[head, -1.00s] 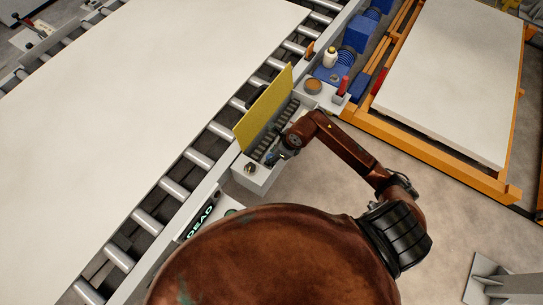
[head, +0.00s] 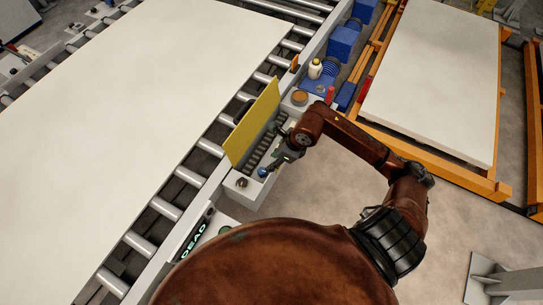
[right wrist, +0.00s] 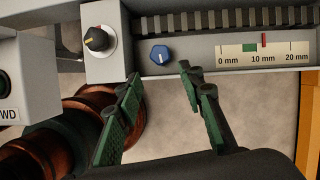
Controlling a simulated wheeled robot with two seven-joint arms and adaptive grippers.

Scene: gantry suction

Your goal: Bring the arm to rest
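My right gripper (head: 282,158) is at the near side of an open control box (head: 245,197) with a raised yellow lid (head: 252,120). In the right wrist view the right gripper (right wrist: 159,72) has its two green-sided fingers spread apart, with nothing between them. A blue knob (right wrist: 160,54) with a white mark sits on the box just beyond the fingertips, and a gap shows between. The blue knob also shows in the head view (head: 262,171). My left gripper is not in view.
A black knob (right wrist: 96,39) and a scale (right wrist: 263,54), its red pointer at about 10 mm, are on the box. A roller conveyor (head: 165,208) carries a large pale slab (head: 120,120). An orange frame (head: 435,155) stands right. Open floor lies between.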

